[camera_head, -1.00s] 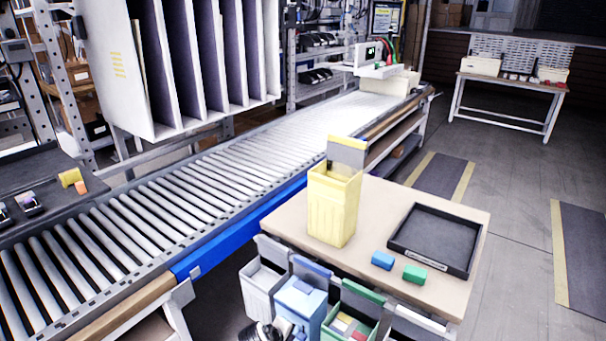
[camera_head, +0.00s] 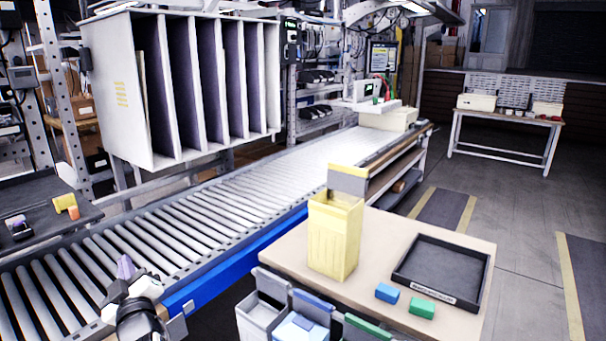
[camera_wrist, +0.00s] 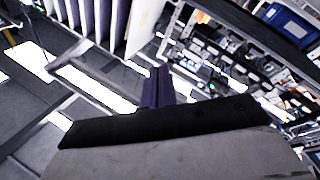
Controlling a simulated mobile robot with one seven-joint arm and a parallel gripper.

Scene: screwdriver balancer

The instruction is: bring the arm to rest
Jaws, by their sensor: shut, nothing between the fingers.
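My gripper (camera_head: 124,268) shows at the lower left of the head view, with purple-grey fingers pointing up. It is shut and empty, and appears in front of the roller conveyor (camera_head: 215,207). In the wrist view my gripper's fingers (camera_wrist: 158,85) are together with nothing between them. The wrist view is tilted and shows shelving and the slotted rack around the fingers.
A table (camera_head: 285,245) at right holds a yellow bin (camera_head: 335,235), a black tray (camera_head: 440,268), a blue block (camera_head: 387,293) and a green block (camera_head: 421,307). Bins hang at its front edge. A slotted rack (camera_head: 118,90) stands behind the conveyor. Floor at right is open.

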